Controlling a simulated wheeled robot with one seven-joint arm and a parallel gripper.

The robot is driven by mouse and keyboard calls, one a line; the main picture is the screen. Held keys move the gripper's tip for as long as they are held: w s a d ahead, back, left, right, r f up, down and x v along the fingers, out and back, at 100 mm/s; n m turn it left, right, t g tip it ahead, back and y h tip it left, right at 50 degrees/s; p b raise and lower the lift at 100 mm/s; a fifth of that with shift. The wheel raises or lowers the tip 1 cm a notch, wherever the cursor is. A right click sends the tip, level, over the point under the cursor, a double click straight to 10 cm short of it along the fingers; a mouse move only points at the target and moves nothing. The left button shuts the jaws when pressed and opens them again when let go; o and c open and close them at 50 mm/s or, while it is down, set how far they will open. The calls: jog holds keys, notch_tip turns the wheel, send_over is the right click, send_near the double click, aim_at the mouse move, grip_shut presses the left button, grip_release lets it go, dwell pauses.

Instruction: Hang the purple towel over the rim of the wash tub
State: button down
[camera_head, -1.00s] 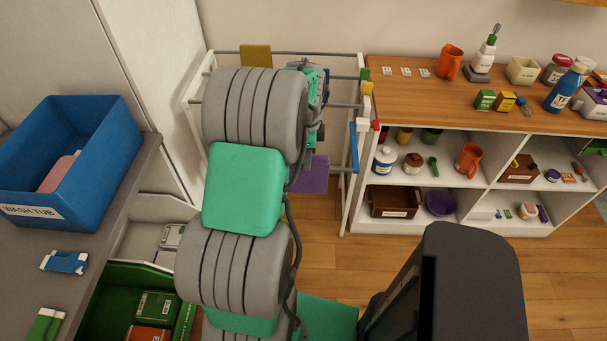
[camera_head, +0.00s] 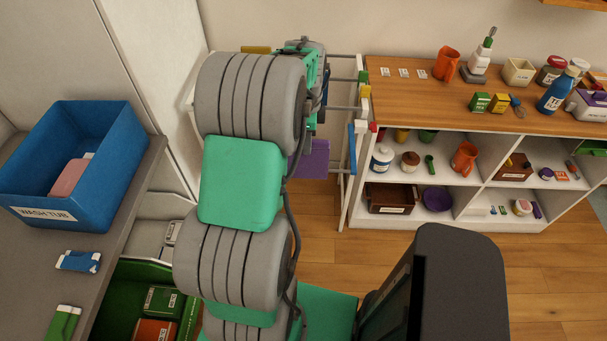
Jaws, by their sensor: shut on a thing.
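The wash tub (camera_head: 112,128) is a blue open box with a "WASH TUB" label, on the grey counter at the left. A pink thing lies inside it, and no towel hangs on its visible rim. The purple towel (camera_head: 314,160) hangs at the drying rack, right of my arm, partly hidden by it. My gripper (camera_head: 318,98) is at the rack just above the towel, mostly hidden behind my arm; its fingertips do not show clearly. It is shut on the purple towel. Whether the towel still touches a rack bar cannot be seen.
The white drying rack (camera_head: 346,190) also bears a yellow cloth (camera_head: 256,50) and a blue cloth (camera_head: 352,148). A shelf unit (camera_head: 520,222) with many small items stands at the right. Blue and green packets lie on the counter (camera_head: 100,243). A green crate (camera_head: 118,285) stands below.

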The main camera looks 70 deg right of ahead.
jog(key=shift+r+p, duration=1.3)
jog(key=shift+r, duration=1.1)
jog(key=shift+w, duration=0.1)
